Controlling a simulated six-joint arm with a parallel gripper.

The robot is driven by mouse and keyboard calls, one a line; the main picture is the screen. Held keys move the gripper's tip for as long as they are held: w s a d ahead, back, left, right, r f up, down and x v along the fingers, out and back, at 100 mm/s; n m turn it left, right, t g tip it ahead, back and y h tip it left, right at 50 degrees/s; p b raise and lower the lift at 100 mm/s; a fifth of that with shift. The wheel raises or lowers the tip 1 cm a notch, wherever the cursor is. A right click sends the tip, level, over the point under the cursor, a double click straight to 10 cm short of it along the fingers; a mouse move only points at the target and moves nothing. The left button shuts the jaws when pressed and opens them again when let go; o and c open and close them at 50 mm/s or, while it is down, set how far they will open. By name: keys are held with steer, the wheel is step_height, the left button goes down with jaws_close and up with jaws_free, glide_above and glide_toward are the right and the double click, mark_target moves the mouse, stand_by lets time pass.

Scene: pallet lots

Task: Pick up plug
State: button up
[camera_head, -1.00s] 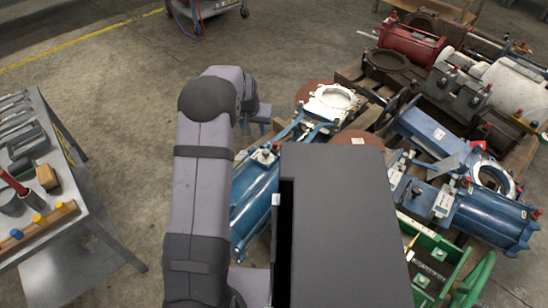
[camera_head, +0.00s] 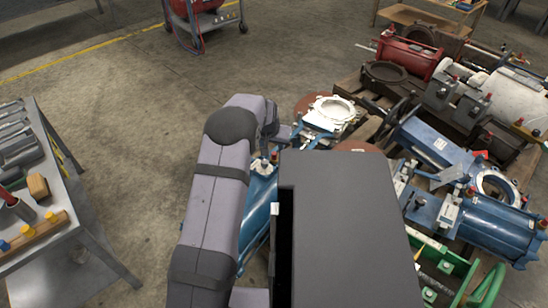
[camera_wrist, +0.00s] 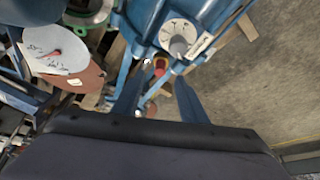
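In the wrist view, a small red and yellow piece (camera_wrist: 160,66), which may be the plug, shows just beyond my gripper (camera_wrist: 160,84), roughly in line with the gap between the fingers. My gripper's two blue-grey fingers are apart with nothing held between them. A grey knob on a pale round plate (camera_wrist: 180,36) sits beside the piece on blue equipment. In the head view, a small red cap (camera_head: 275,156) shows on the blue cylinder (camera_head: 259,200). My gripper's fingers are hidden in that view.
Pallets of machinery fill the right, with a red cylinder (camera_head: 408,60), blue cylinders (camera_head: 495,225) and a green frame (camera_head: 440,265). A workbench (camera_head: 75,195) with tools stands left. A red-topped cart (camera_head: 203,20) stands at the back. Open floor lies between bench and pallets.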

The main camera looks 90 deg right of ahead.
mark_target(274, 153)
steer(key=b+x, duration=0.1)
steer(key=x, duration=0.3)
steer(key=shift+a, duration=0.15)
jaws_close()
step_height(274, 153, up, 10)
steer(key=p, duration=0.3)
stand_by(0.4)
